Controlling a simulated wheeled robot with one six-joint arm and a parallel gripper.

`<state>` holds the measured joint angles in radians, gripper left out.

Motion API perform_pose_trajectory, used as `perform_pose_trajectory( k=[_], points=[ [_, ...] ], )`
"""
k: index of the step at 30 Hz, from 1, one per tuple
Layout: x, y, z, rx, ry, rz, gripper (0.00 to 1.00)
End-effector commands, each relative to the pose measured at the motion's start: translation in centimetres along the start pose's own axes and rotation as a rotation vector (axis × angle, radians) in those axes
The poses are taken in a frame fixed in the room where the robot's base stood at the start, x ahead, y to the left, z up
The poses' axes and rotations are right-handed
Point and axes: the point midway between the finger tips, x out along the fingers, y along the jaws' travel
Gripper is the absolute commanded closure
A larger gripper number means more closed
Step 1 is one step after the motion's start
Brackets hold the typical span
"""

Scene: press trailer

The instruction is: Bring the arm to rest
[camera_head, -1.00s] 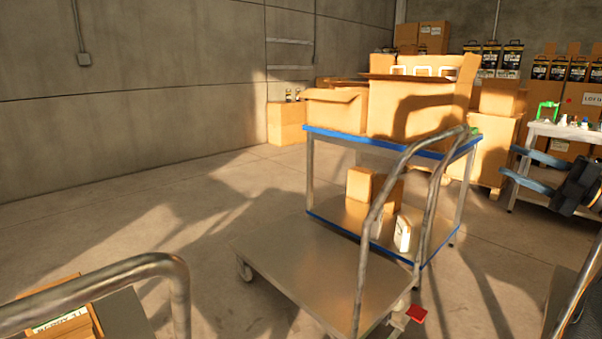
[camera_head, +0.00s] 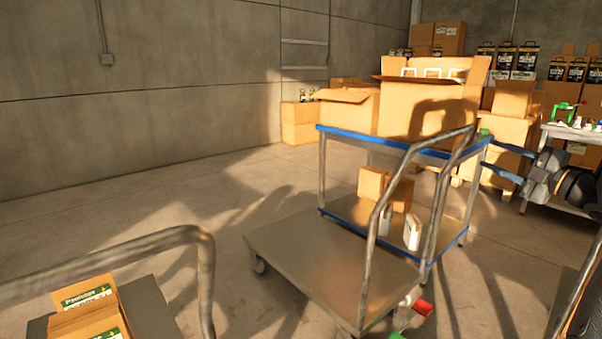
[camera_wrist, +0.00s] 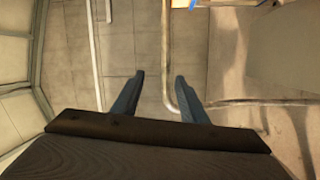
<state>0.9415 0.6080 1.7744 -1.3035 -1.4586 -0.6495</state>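My gripper (camera_head: 508,160) shows at the right of the head view, its two blue-grey fingers pointing left beside the blue-edged cart. In the wrist view my gripper (camera_wrist: 158,98) has its fingers spread apart with nothing between them. Below the fingers there is grey floor and a bent metal tube. The gripper is open and empty. It looks clear of the cart, though the exact gap cannot be told.
A blue-edged cart (camera_head: 345,136) carries open cardboard boxes. A flat trolley (camera_head: 322,262) with a tall metal handle stands in front of it. Another trolley handle (camera_head: 120,250) is at the lower left. A white table (camera_head: 572,133) stands behind my arm. The left floor is clear.

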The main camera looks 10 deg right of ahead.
Motion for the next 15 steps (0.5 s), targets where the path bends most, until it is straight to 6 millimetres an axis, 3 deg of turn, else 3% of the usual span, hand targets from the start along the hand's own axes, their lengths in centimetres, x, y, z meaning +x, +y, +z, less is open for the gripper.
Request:
perform_pose_trajectory(
  k=[5,9,12,15],
  points=[
    [4.9,-0.8,-1.3,0.127,-0.159,-0.048,0.61],
    [8.2,-3.2,-3.4,0.300,-0.352,-0.114,0.61],
    [9.1,-5.8,-5.8,0.443,-0.503,-0.174,0.61],
    [8.7,-8.9,-9.1,0.591,-0.653,-0.243,0.61]
  ],
)
